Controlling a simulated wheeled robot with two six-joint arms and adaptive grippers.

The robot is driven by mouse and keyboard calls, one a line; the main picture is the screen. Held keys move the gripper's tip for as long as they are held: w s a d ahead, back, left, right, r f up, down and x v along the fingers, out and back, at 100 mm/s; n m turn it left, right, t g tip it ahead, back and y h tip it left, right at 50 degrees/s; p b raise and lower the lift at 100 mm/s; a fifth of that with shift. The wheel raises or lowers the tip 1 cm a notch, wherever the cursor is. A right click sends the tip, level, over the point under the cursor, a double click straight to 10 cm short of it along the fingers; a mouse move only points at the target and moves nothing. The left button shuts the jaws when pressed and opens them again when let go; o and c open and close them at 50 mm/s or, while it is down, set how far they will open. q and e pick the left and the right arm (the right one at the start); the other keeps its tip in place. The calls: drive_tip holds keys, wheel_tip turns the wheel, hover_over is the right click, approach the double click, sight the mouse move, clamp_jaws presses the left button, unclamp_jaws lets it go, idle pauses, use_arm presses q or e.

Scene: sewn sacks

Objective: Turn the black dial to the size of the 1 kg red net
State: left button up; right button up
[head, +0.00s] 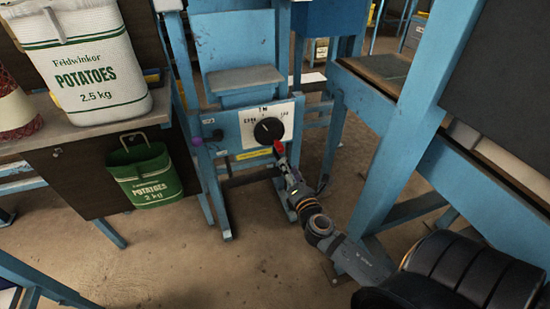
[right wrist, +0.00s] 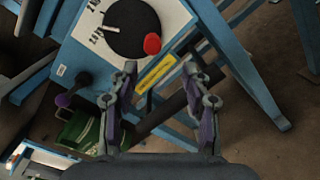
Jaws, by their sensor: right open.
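The black dial (head: 268,130) sits on a white plate (head: 246,137) on the front of a blue machine. In the right wrist view the dial (right wrist: 132,22) shows a short white mark (right wrist: 112,29) on its face, and a red knob (right wrist: 152,43) at its near edge. The plate's printed size labels are too small to read surely. My right gripper (head: 280,157) is open, just below the dial. In the right wrist view its fingers (right wrist: 160,72) are apart, with nothing between them, short of the knob. My left gripper is out of view. No 1 kg red net is clearly identifiable.
A white 2.5 kg potato sack (head: 92,68) stands on the left bench, beside a partly seen red-and-cream sack (head: 14,110). A green 2 kg potato sack (head: 145,172) hangs below. A blue-framed table (head: 385,112) stands right. A purple-ended black lever (head: 204,138) juts left of the dial.

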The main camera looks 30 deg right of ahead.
sight(281, 151)
drive_tip(key=x, duration=0.7)
drive_tip(key=r+x, duration=0.1)
drive_tip(key=x, duration=0.2)
drive_tip(key=shift+w+a, duration=0.15)
drive_tip(key=shift+w, duration=0.15)
clamp_jaws()
